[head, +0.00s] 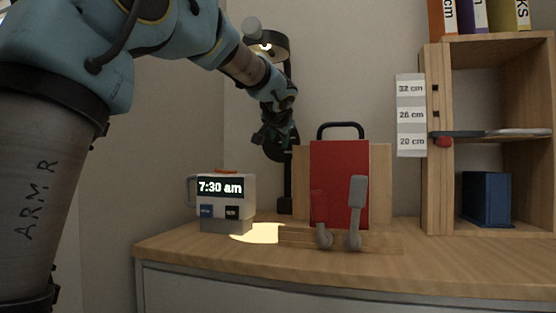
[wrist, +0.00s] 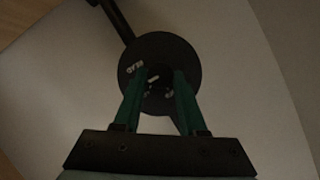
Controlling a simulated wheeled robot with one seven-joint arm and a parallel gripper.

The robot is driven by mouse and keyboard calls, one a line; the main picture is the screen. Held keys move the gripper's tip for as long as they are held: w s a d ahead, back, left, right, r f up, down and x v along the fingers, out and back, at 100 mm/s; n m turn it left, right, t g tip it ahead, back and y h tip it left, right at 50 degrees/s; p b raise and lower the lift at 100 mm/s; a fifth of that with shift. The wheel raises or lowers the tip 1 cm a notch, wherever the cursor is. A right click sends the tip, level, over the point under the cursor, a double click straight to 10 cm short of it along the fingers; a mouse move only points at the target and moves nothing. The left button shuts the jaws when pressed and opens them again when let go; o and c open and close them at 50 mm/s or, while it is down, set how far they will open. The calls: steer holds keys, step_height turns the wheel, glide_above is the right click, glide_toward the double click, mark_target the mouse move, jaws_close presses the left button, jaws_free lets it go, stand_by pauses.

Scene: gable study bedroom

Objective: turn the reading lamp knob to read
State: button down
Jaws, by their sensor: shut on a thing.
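The reading lamp (head: 287,188) is a dark post at the back of the desk, with a lit head (head: 270,46) on top. In the wrist view its round black dial plate (wrist: 160,43) has small pale marks, one at upper left seeming to say READ. A small dark knob (wrist: 157,78) with a pale mark sits at the plate's centre. My gripper (wrist: 160,76) has its two green fingers on either side of this knob, shut on it. The head view also shows my gripper (head: 277,138) against the post; there the knob is hidden. The mark the knob points to is too dim to tell.
A clock reading 7:30 am (head: 226,200) stands at left on the desk (head: 200,250), beside a pool of light. A shelf (head: 434,190) stands further right.

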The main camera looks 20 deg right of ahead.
steer(key=m+t+b, duration=0.1)
steer(key=m+b, duration=0.1)
steer(key=b, duration=0.1)
steer(key=f+m+t+y+b, duration=0.1)
steer(key=b, duration=0.2)
steer(key=shift+s+d+m, duration=0.15)
steer(key=shift+d+m, duration=0.05)
steer(key=shift+m, duration=0.2)
steer(key=shift+r+m+t+b, duration=0.1)
steer(key=shift+m+t+b, duration=0.7)
steer(key=shift+b, duration=0.55)
steer(key=shift+r+m, duration=0.1)
steer(key=shift+m, duration=0.2)
steer(key=shift+c, duration=2.3)
jaws_free()
step_height(320, 180, up, 10)
steer(key=p, duration=0.5)
steer(key=shift+p, duration=0.4)
